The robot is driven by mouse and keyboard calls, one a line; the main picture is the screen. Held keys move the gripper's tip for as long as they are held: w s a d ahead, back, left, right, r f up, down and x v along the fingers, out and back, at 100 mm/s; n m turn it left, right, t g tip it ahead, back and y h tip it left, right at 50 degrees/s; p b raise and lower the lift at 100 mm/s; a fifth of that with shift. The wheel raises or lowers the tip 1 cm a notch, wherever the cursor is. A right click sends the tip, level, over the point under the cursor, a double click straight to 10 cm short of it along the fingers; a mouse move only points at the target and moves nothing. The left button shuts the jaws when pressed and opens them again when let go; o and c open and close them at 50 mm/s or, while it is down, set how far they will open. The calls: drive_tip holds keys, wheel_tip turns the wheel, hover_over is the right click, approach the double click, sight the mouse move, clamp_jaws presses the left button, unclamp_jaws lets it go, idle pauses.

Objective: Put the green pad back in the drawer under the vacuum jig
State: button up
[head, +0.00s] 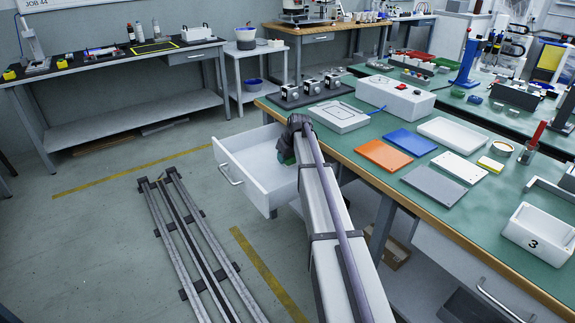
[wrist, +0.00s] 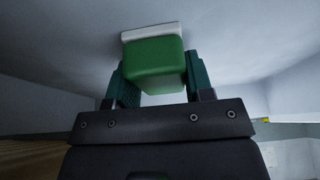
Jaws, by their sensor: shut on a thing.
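The green pad (wrist: 153,65) is a small green block with a pale layer along its far side. In the wrist view my gripper (wrist: 158,80) is shut on it, with a dark green finger at each side. In the head view my gripper (head: 285,156) reaches down into the open white drawer (head: 232,168), at its right part; my arm hides most of it. The pad's pale side is close to a pale surface; I cannot tell whether they touch. The vacuum jig (head: 338,116), a light grey plate with a square outline, lies on the bench above the drawer.
The green bench (head: 400,200) holds an orange plate (head: 384,155), a blue plate (head: 410,141) and a white control box (head: 395,98) near the jig. A dark rack with several small blocks (head: 312,87) stands behind it. Rails (head: 190,245) lie on the floor at left.

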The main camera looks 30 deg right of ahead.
drive_tip(key=shift+r, duration=0.2)
drive_tip(key=shift+f, duration=0.25)
drive_tip(key=o, duration=0.9)
drive_tip(key=a+p+v, duration=0.1)
drive_tip(key=p+v, duration=1.1)
drive_tip(key=v, duration=0.1)
drive_tip(key=s+a, duration=0.5)
drive_tip(key=s+a+f+g, duration=0.1)
drive_tip(key=s+a, duration=0.5)
drive_tip(key=s+a+g, duration=0.1)
drive_tip(key=s+a, duration=0.4)
drive_tip(key=a, duration=0.1)
drive_tip(key=shift+s+f+m+b, duration=0.2)
drive_tip(key=shift+f+m+b, duration=0.05)
drive_tip(key=shift+m+b, duration=0.15)
drive_tip(key=s+a+m+g, duration=0.1)
drive_tip(key=s+a, duration=0.3)
drive_tip(key=s, duration=0.4)
drive_tip(key=s+a+g, duration=0.1)
drive_tip(key=s+a, duration=0.3)
drive_tip(key=s, duration=0.3)
wheel_tip(320, 180, up, 18)
drive_tip(key=p, duration=1.8)
drive_tip(key=shift+h+p, duration=0.3)
drive_tip(key=shift+p, duration=0.05)
